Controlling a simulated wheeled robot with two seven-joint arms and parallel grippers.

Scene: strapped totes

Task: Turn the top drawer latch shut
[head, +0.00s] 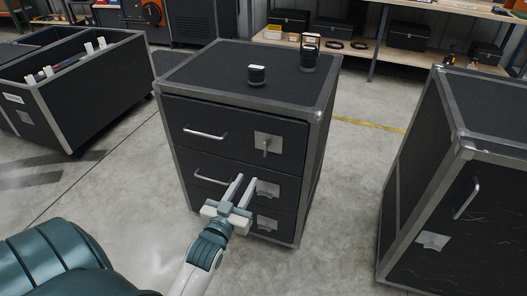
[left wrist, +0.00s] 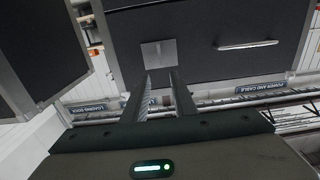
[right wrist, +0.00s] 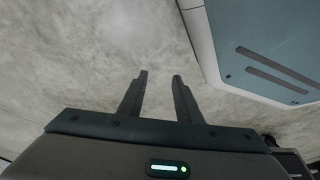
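The black drawer cabinet (head: 250,140) with metal edges stands in the middle of the head view. Its top drawer (head: 222,128) has a bar handle (head: 205,134) on the left and a latch on a metal plate (head: 267,145) on the right; the latch lever points roughly downward. My left gripper (head: 244,178) is open and empty, in front of the middle drawer, below the top latch. In the left wrist view, the left fingers (left wrist: 162,78) point toward a latch plate (left wrist: 158,53); which drawer it belongs to is unclear. My right gripper (right wrist: 160,76) is open and empty over bare floor.
A black canister (head: 256,76) and a lantern-like item (head: 309,54) stand on the cabinet top. Another black case (head: 425,200) stands at right, and an open black tote (head: 90,90) at left. Floor between them is clear. Shelving (head: 390,45) lines the back.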

